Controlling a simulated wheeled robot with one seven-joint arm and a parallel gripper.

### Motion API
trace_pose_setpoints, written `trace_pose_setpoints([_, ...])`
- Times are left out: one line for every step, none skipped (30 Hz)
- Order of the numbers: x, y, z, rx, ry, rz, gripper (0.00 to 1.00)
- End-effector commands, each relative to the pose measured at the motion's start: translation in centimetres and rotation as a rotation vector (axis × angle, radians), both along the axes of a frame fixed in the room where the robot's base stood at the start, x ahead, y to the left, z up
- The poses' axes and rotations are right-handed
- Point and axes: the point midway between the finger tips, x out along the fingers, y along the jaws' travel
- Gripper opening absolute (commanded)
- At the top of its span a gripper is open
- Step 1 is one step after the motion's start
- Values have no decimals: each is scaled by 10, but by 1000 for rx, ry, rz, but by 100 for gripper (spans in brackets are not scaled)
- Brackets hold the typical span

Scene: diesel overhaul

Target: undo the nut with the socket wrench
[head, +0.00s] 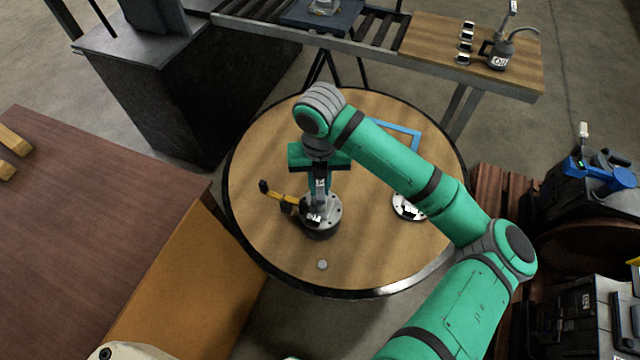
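My gripper (319,187) points down over the round wooden table (250,165), just above a dark round fitting with a silver flanged top (322,216). Its narrow fingers come together close to a grey upright piece; whether they are shut on it is too small to tell. A yellow lever with a black end (276,195) sticks out to the left beside the fitting; whether it belongs to the fitting or is a separate tool is unclear. No socket wrench or nut can be made out with certainty. A small silver disc (322,265) lies in front of the fitting.
A second silver flanged part (406,206) lies to the right, partly behind my arm. A blue frame (405,131) lies at the table's back right. A brown workbench (90,230) stands left, and a bench with an oil can (498,55) behind. The table's front left is clear.

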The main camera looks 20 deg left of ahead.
Motion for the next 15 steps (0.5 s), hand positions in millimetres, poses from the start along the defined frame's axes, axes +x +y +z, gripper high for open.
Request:
trace_pose_setpoints([0,0,1,-1,-1,52,0])
trace_pose_setpoints([0,0,1,-1,-1,88,0])
trace_pose_setpoints([0,0,1,-2,-2,134,0])
trace_pose_setpoints([0,0,1,-2,-2,169,0])
trace_pose_setpoints([0,0,1,-2,-2,205,0])
trace_pose_setpoints([0,0,1,-2,-2,252,0])
trace_pose_setpoints([0,0,1,-2,-2,288,0])
trace_pose_setpoints([0,0,1,-2,-2,323,0])
trace_pose_setpoints([0,0,1,-2,-2,370,0])
trace_pose_setpoints([0,0,1,-2,-1,405,0])
trace_pose_setpoints([0,0,1,-1,-1,441,0])
trace_pose_setpoints([0,0,1,-1,-1,487,0])
trace_pose_setpoints([0,0,1,-1,-1,522,0])
trace_pose_setpoints([0,0,1,-1,-1,557,0])
trace_pose_setpoints([0,0,1,-1,-1,605,0])
